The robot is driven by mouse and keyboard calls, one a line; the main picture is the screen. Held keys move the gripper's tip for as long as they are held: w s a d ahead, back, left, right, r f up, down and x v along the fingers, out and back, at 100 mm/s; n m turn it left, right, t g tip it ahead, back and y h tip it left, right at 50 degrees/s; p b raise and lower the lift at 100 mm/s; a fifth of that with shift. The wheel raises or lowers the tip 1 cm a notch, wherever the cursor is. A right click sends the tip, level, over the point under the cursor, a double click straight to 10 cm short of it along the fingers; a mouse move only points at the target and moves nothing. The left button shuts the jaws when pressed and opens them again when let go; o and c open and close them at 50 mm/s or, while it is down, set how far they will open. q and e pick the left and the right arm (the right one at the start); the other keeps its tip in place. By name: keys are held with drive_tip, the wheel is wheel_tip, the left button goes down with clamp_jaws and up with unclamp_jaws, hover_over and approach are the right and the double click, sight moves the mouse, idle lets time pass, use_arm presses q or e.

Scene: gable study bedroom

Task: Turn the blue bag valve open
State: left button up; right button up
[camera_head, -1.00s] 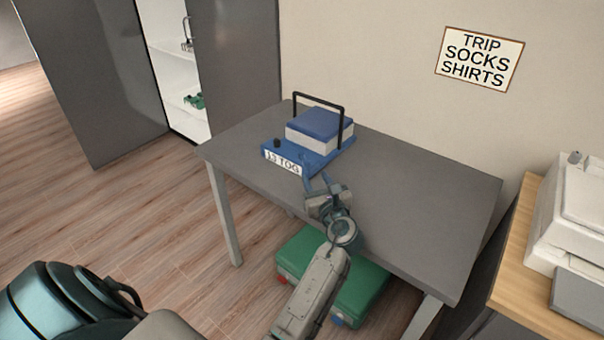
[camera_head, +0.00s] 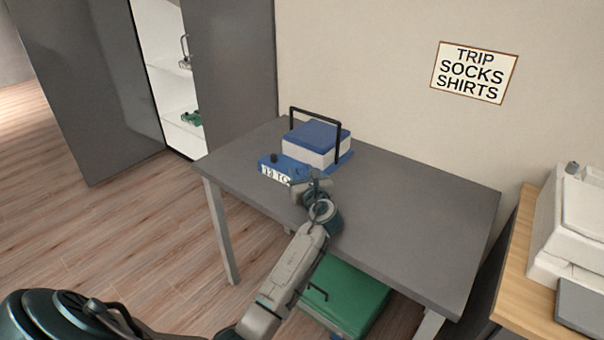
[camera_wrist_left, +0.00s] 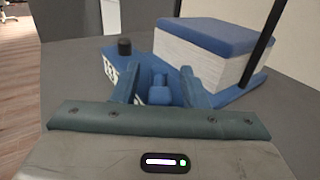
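The blue bag (camera_head: 316,135) lies on the grey table (camera_head: 410,215), with a white middle band, a black frame handle and a label strip partly hidden by my gripper. A black knob (camera_head: 273,157) stands on its near left corner; it also shows in the left wrist view (camera_wrist_left: 125,47). My left gripper (camera_head: 305,179) is at the bag's front edge. In the left wrist view its two fingers (camera_wrist_left: 159,84) are apart, with a small blue knob-like piece (camera_wrist_left: 160,95) between them and gaps visible on both sides. I cannot tell whether this piece is the valve. My right gripper is not in view.
A green case (camera_head: 345,295) is under the table. An open cabinet (camera_head: 165,85) stands back left. A wooden desk (camera_head: 515,265) with a white machine (camera_head: 570,220) is at right. A sign (camera_head: 474,72) hangs on the wall. The table's right half is clear.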

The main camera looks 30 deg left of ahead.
use_arm(q)
clamp_jaws()
drive_tip(key=shift+w+d+r+n+g+y+p, duration=0.15)
drive_tip(key=shift+n+g+y+p, duration=0.15)
drive_tip(key=shift+n+g+y, duration=0.25)
drive_tip(key=shift+w+n+g+y+p, duration=0.15)
drive_tip(key=shift+n+g+y+p, duration=0.15)
drive_tip(key=shift+g, duration=0.35)
drive_tip(key=shift+w+n+g+y, duration=0.15)
drive_tip(key=shift+n+g+y, duration=0.3)
drive_tip(key=shift+n+g, duration=0.45)
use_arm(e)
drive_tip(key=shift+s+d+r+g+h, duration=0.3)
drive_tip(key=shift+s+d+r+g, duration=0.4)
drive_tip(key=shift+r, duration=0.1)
use_arm(q)
unclamp_jaws()
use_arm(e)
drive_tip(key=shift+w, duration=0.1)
use_arm(q)
drive_tip(key=v, duration=1.1)
drive_tip(key=shift+w, duration=0.1)
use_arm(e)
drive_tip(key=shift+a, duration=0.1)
